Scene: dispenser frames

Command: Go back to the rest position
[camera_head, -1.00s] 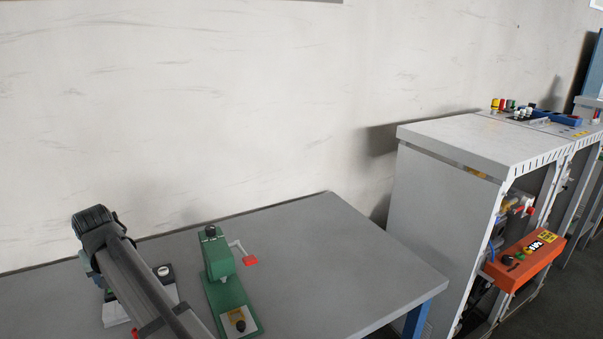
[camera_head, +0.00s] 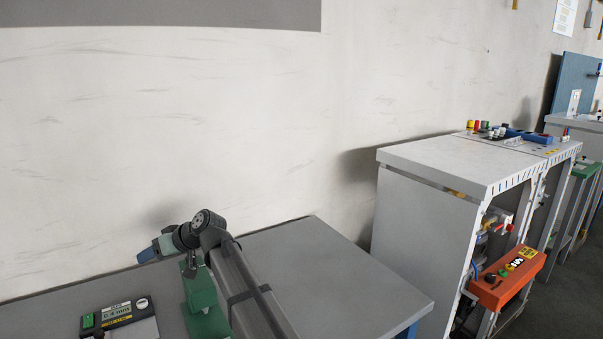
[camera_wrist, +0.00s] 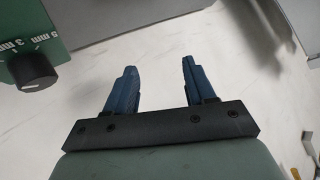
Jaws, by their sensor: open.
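My gripper shows in the wrist view (camera_wrist: 155,85) with its two dark blue fingers apart and nothing between them. Behind the fingers there is only the pale marked wall. In the head view the gripper (camera_head: 147,254) is up at the left end of my arm, above the back edge of the grey table (camera_head: 310,260). My arm crosses in front of the green press-like device (camera_head: 203,300) and hides part of it.
A black and green box with a display (camera_head: 118,314) sits at the table's front left. A grey-white cabinet (camera_head: 425,215) stands to the right, with an orange control box (camera_head: 508,278) on its side. The table's right part is clear.

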